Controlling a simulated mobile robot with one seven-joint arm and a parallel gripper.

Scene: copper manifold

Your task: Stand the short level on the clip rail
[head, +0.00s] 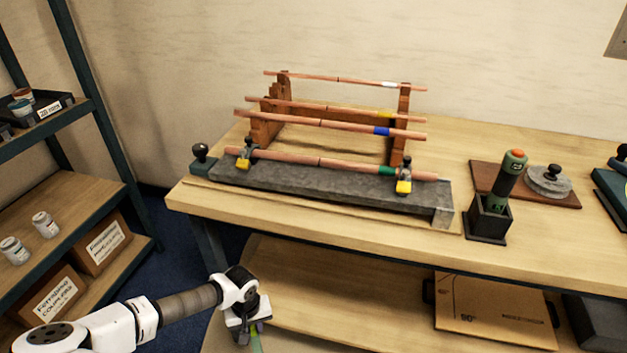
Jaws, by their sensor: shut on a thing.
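My gripper (250,333) is low in the head view, in front of the bench. It is shut on a narrow green thing (256,342). Only a small part of this thing shows above the bottom edge, so I cannot tell for sure that it is the short level. The clip rail appears to be the long grey bar (330,192) along the bench's front. My gripper is well below and apart from the rail.
A wooden rack (405,105) with several copper pipes stands behind the rail. A black holder (487,222) with a green-and-black tool (511,172) is to its right. The bench's lower shelf (350,310) is beside my gripper. Shelving (75,185) with boxes stands left.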

